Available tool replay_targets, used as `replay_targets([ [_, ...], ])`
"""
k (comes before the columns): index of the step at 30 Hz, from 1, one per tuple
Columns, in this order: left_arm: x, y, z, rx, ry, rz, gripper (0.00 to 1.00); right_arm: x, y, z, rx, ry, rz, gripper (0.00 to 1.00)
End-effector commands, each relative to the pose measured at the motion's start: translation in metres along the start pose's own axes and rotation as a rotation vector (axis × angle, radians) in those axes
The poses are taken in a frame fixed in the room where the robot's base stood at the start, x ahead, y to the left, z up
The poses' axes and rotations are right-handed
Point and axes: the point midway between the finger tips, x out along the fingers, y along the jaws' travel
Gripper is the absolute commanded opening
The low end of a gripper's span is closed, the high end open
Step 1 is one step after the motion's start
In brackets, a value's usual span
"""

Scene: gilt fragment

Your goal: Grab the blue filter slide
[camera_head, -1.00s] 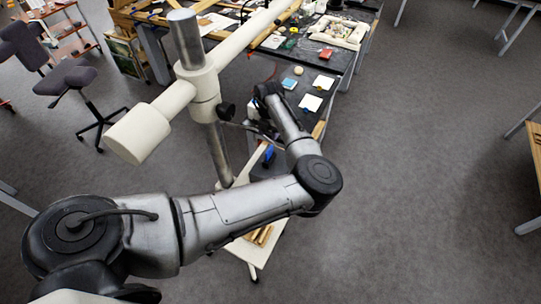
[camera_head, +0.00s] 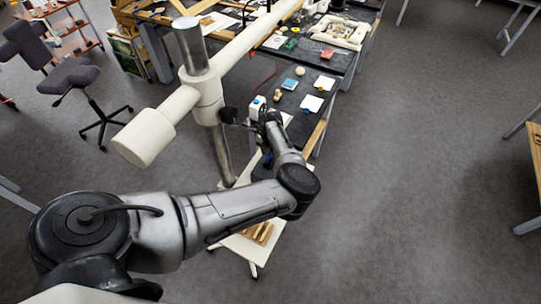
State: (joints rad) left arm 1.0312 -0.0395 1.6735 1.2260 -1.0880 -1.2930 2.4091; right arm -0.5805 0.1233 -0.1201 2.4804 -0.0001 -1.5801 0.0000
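A small flat light-blue piece (camera_head: 289,84) lies on the dark bench top, up and right of my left wrist. I cannot tell whether it is the blue filter slide. A small white item with a blue top (camera_head: 258,102) stands just up and left of the wrist. My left gripper (camera_head: 266,117) is at the far end of the grey arm, over the near end of the bench. Its fingers are too small and dark to read, and I see nothing clearly held. The light-blue piece is apart from it. My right gripper is not in view.
A white boom on a metal pole (camera_head: 193,50) crosses left of my arm. A white trolley (camera_head: 233,246) with wood pieces stands below the forearm. White cards (camera_head: 311,103), a tan piece (camera_head: 277,95) and a cream ball (camera_head: 299,71) lie on the bench.

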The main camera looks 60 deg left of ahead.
Motion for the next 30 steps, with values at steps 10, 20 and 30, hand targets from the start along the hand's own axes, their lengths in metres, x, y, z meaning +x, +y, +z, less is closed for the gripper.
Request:
replay_targets([
  [10, 0.0039, 0.0003, 0.0001, -0.001, -0.001, 0.000, 0.35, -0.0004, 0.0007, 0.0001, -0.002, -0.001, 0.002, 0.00],
  [20, 0.0036, 0.0001, 0.0001, -0.001, -0.001, 0.000, 0.04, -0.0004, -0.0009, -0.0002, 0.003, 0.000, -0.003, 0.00],
  [30, 0.0035, 0.0001, 0.0001, -0.001, -0.001, 0.000, 0.00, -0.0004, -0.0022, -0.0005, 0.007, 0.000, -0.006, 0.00],
])
